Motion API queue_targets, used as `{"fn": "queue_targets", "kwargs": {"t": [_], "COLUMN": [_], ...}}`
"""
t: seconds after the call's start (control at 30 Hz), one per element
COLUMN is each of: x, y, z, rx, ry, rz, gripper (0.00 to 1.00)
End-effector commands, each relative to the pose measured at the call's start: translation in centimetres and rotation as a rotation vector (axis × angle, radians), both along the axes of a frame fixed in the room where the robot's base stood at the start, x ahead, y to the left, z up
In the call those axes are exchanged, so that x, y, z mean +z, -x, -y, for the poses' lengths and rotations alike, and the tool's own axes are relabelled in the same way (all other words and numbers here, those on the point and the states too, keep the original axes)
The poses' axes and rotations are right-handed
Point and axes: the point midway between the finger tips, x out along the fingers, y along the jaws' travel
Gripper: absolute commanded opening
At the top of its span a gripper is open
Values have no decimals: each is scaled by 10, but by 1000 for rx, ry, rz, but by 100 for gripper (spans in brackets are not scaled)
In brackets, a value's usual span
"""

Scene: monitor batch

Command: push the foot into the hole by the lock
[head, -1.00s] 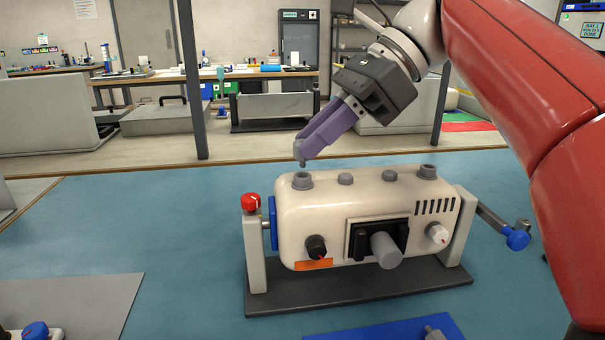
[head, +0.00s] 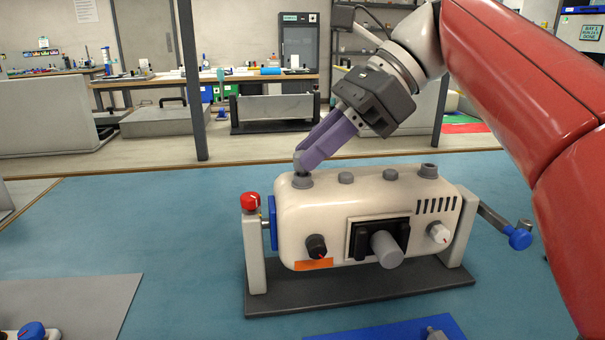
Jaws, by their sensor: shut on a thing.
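My gripper (head: 305,160) has purple fingers and is shut on a small grey foot, now mostly hidden by the fingertips. It is right over the grey ringed hole (head: 302,181) at the left end of the top of the cream monitor body (head: 340,219). The foot's lower end meets the hole's mouth; how deep it sits I cannot tell. The red-knobbed lock (head: 250,202) stands on the left post, near that hole. A second ringed hole (head: 428,171) is at the right end of the top.
The body hangs between two posts on a dark base (head: 360,288). A blue-ended crank (head: 519,238) sticks out right. A blue mat (head: 395,330) with a grey part (head: 434,333) lies in front.

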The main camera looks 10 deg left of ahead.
Motion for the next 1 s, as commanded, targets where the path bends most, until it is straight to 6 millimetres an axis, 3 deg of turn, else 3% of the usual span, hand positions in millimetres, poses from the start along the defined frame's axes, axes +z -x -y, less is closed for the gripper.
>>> {"fn": "queue_targets", "kwargs": {"t": [0.9, 0.93, 1.0], "x": [-5, -5, -5], "y": [0, 0, 0], "z": [0, 0, 0], "rx": [1, 1, 1], "ry": [0, 0, 0], "rz": [-1, -1, -1], "gripper": [0, 23, 33]}}
